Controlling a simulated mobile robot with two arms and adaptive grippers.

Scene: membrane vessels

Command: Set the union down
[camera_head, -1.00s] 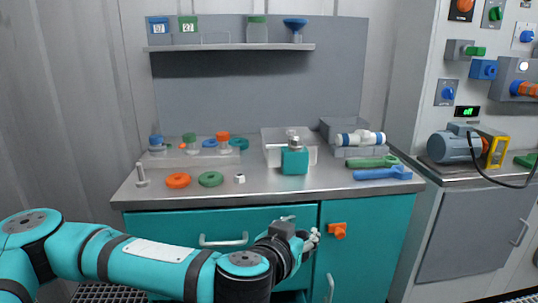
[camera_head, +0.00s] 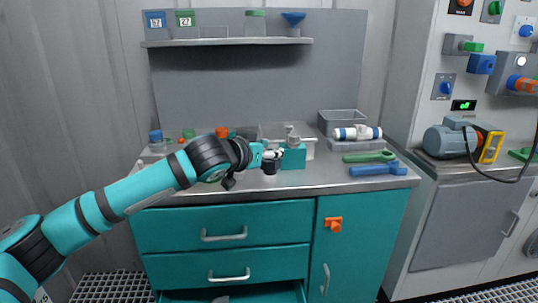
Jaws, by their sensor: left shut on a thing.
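My left gripper (camera_head: 271,161) reaches in from the left and is over the front part of the steel counter (camera_head: 330,180), just left of the teal block (camera_head: 294,159). It is shut on the union (camera_head: 274,154), a small pale piece that is mostly hidden by the fingers. I cannot tell whether the union touches the counter or the block. The teal block has a grey metal fitting on top. My right gripper is not in view.
A blue-banded white vessel (camera_head: 358,133) lies on a grey stand to the right, behind a green wrench (camera_head: 369,157) and a blue wrench (camera_head: 379,170). A grey bin (camera_head: 342,121) stands behind. A lower drawer (camera_head: 285,296) is open.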

